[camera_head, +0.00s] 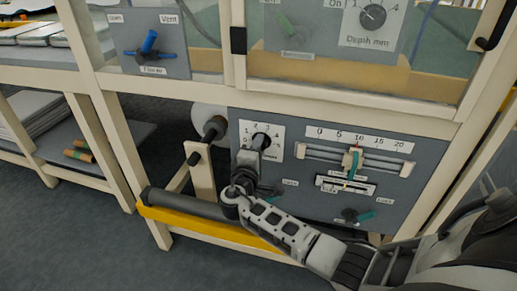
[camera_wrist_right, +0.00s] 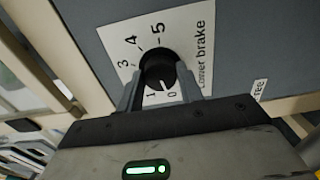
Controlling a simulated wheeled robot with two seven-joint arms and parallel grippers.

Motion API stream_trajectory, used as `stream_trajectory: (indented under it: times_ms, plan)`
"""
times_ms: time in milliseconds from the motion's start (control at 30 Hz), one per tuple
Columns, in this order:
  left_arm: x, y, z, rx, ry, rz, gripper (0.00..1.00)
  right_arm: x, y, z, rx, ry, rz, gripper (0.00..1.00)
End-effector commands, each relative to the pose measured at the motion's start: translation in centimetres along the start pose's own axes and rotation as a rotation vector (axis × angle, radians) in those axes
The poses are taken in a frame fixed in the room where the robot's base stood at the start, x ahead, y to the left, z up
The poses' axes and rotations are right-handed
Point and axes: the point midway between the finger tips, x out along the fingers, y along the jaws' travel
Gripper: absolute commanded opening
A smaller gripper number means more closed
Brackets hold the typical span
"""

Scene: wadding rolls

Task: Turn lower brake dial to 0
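The lower brake dial (camera_wrist_right: 158,70) is a round black knob on a white plate numbered 0 to 5, labelled "Lower brake". Its white pointer mark faces the lower edge of the plate, close to the 0 and beside the 1. In the head view the dial (camera_head: 260,141) is on the grey lower panel. My right gripper (camera_wrist_right: 159,78) has one finger on each side of the knob, close against it. In the head view my right gripper (camera_head: 251,158) is just below the dial, partly covering its plate. My left gripper is not in view.
Right of the dial is a slider with a 0 to 20 scale (camera_head: 358,140) and a teal handle. A roller with a yellow bar (camera_head: 190,220) runs along the lower left. A cream frame post (camera_head: 120,150) stands left.

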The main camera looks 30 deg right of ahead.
Motion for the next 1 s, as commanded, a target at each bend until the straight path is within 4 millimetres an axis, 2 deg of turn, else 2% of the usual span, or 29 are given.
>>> stream_trajectory:
  times_ms: [33,67,100,367,467,667,1000]
  plan:
    - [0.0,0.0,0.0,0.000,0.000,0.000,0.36,-0.1,-0.1,0.0,-0.005,0.001,-0.001,0.48]
    - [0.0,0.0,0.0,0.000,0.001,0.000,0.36,-0.1,-0.1,0.0,-0.005,0.001,-0.001,0.56]
    - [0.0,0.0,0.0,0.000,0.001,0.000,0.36,-0.1,-0.1,0.0,-0.004,0.001,-0.001,0.58]
    - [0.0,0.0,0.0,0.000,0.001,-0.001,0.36,-0.1,-0.1,0.0,-0.001,0.001,0.000,0.58]
    - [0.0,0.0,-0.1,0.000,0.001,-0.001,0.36,-0.7,-0.1,0.0,-0.002,0.002,-0.001,0.58]
    - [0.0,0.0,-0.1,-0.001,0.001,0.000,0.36,-4.2,-0.2,-0.1,0.000,0.003,-0.004,0.58]
    - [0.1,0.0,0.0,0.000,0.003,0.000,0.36,-12.3,-0.2,0.0,-0.001,0.003,-0.005,0.58]
